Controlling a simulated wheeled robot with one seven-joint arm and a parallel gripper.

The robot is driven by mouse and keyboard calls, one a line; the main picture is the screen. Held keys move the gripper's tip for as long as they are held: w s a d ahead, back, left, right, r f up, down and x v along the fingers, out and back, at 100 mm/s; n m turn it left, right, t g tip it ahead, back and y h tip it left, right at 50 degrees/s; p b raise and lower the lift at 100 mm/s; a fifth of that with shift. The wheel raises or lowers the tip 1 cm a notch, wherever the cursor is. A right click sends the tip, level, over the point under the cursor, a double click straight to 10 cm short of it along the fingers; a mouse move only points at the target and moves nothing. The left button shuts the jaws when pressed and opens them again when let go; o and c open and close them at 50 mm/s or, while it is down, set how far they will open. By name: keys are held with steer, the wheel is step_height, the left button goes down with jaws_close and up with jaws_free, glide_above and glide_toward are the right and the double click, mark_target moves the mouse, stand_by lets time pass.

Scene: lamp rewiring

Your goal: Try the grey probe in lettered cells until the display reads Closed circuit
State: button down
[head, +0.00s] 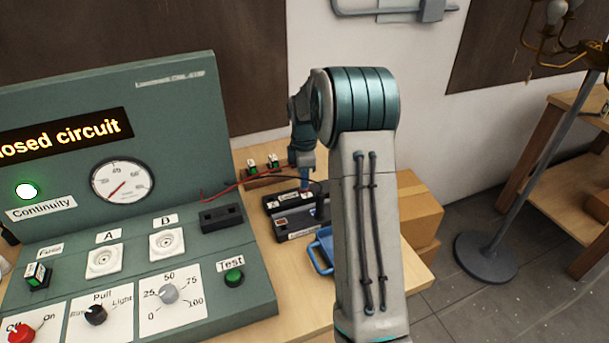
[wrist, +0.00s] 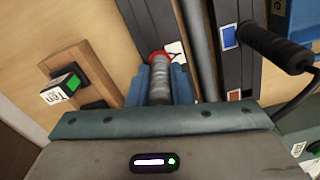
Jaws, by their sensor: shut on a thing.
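The display (head: 62,134) on the green test panel is lit in yellow; the words "losed circuit" show, its left end cut off by the picture edge. My gripper (wrist: 161,84) is shut on the grey probe (wrist: 159,68), its blue fingers on both sides. A red ring shows at the probe's far end, over a dark block beside a white label. The tip is hidden, so I cannot tell how deep it sits. In the head view my gripper (head: 303,182) is low over the dark cell block (head: 287,198). The cell letters are too small to read.
A green lamp (head: 26,191) glows above "Continuity". A black handle (wrist: 272,47) with a cable stands right of my gripper in the wrist view. A wooden holder (wrist: 72,62) is at left. A blue tray (head: 321,255) and boxes (head: 408,205) lie near my arm.

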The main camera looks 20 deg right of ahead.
steer(key=c, duration=1.2)
jaws_free()
steer(key=shift+c, duration=0.2)
step_height(320, 180, up, 14)
steer(key=shift+b, duration=0.45)
steer(key=s+a+r+m+t, duration=0.1)
steer(key=s+a+m, duration=0.3)
steer(key=s, duration=0.3)
steer(key=s+a+r+m+t, duration=0.1)
steer(key=s+a+r+m, duration=0.2)
steer(key=s, duration=0.4)
steer(key=s+a+f+m, duration=0.2)
steer(key=s+f+m, duration=0.1)
steer(key=s, duration=0.5)
steer(key=s+a+f+m+t, duration=0.1)
steer(key=s+a+f+m, duration=0.2)
steer(key=s, duration=0.6)
steer(key=shift+a+f+m, duration=0.2)
steer(key=shift+f+m, duration=0.45)
steer(key=shift+m, duration=0.35)
steer(key=shift+w, duration=0.1)
